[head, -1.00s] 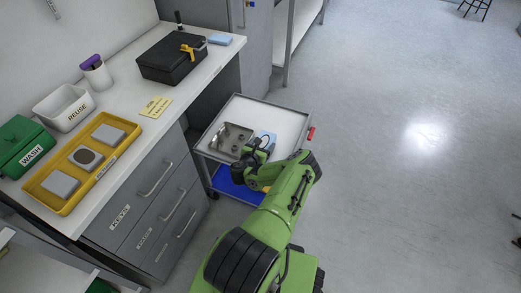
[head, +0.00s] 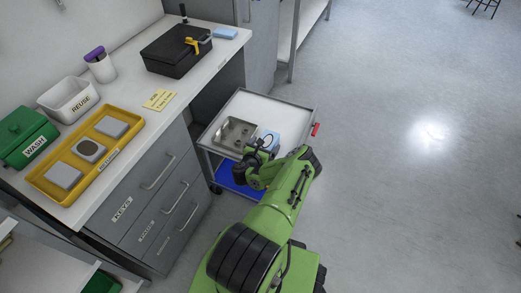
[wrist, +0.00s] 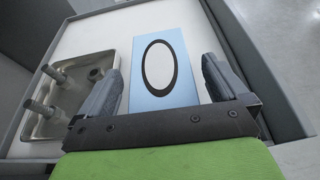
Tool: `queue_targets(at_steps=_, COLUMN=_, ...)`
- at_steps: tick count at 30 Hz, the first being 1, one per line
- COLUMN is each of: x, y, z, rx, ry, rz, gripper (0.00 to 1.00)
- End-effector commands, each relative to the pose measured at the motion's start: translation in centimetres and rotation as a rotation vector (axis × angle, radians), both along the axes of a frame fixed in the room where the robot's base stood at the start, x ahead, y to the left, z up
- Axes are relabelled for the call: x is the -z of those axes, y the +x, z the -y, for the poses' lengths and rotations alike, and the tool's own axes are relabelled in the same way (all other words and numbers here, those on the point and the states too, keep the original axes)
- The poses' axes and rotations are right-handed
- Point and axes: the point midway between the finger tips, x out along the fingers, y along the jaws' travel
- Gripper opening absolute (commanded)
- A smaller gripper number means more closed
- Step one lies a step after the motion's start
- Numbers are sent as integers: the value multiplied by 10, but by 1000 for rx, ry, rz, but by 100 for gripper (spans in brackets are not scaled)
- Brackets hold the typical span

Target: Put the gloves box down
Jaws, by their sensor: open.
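The gloves box (wrist: 183,83) is light blue with a white oval ringed in black on its top. In the wrist view it rests on the white top of the cart (wrist: 105,27), between the spread fingers of my gripper (wrist: 162,85). There are gaps between the fingers and its sides. In the head view the box (head: 271,137) is mostly hidden behind my gripper (head: 262,151), which is low over the cart top (head: 272,109).
A metal tray with pegs (head: 235,133) sits left of the box on the cart. The counter on the left holds a black case (head: 175,52), a yellow tray (head: 45,184), a reuse bin (head: 69,100) and a green wash box (head: 25,135). The cart's far part is clear.

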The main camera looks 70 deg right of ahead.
Motion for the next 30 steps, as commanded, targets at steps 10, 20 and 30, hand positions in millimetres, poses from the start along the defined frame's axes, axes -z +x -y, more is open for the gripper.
queue_targets(at_steps=10, x=-35, y=9, z=-83, rx=-6, ry=4, rz=-3, gripper=100)
queue_targets(at_steps=20, x=-38, y=9, z=-101, rx=1, ry=0, rz=0, gripper=100)
queue_targets(at_steps=30, x=-38, y=9, z=-101, rx=1, ry=1, rz=0, gripper=100)
